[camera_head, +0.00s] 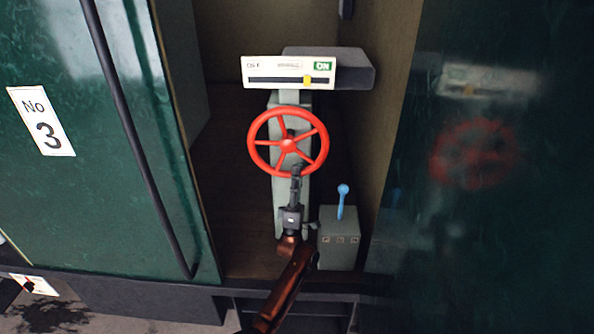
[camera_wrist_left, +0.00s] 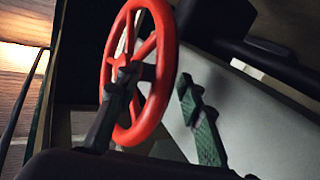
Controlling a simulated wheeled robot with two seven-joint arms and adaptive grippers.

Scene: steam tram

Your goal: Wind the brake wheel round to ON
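The red brake wheel (camera_head: 319,160) stands upright on a grey-green column in the head view. It fills the upper middle of the left wrist view (camera_wrist_left: 166,75). My left gripper (camera_head: 297,172) is at the wheel's lower rim. In the left wrist view its two fingers (camera_wrist_left: 157,82) stand apart, one overlapping the wheel's spokes and one to the right of the rim. I cannot tell whether either touches. Above the wheel, a white indicator plate (camera_head: 262,70) has a yellow pointer (camera_head: 307,82) near its right end, just left of the green ON mark (camera_head: 322,66). My right gripper is not in view.
A grey box (camera_head: 338,245) with a blue-knobbed lever (camera_head: 342,200) stands just right of the column, close to my left arm. A green panel marked No 3 (camera_head: 41,121) is at left. A glossy dark panel (camera_head: 480,230) at right reflects the wheel.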

